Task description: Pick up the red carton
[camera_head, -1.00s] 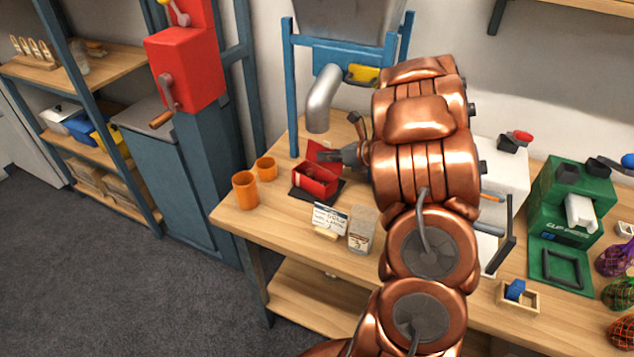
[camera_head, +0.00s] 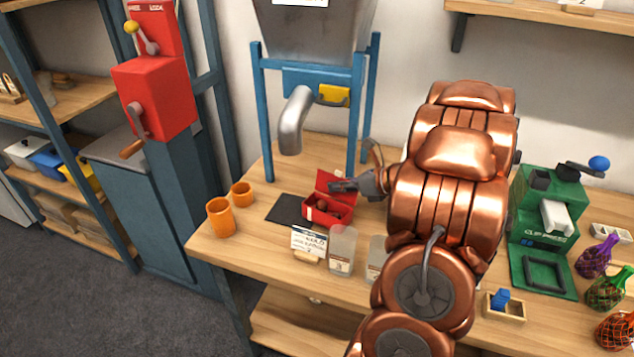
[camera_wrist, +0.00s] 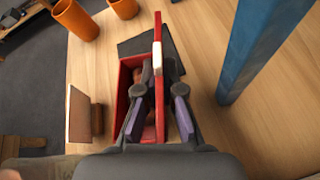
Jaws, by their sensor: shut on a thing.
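The red carton (camera_head: 318,212) is an open box with a raised flap and brown chestnuts inside. It is at the right side of the dark mat (camera_head: 283,209), under the hopper spout. My gripper (camera_head: 345,186) comes from the right and is shut on the upright red wall or flap. In the wrist view the carton (camera_wrist: 125,85) lies below me, with one finger on each side of the red panel. The fingers partly hide the carton's inside. I cannot tell whether its base is clear of the table.
Two orange cups (camera_head: 221,218) stand left of the mat. A card sign (camera_head: 308,241) and clear containers (camera_head: 341,250) stand in front. The blue hopper frame (camera_head: 358,130) rises behind the carton. A green clip press (camera_head: 545,235) is at the right.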

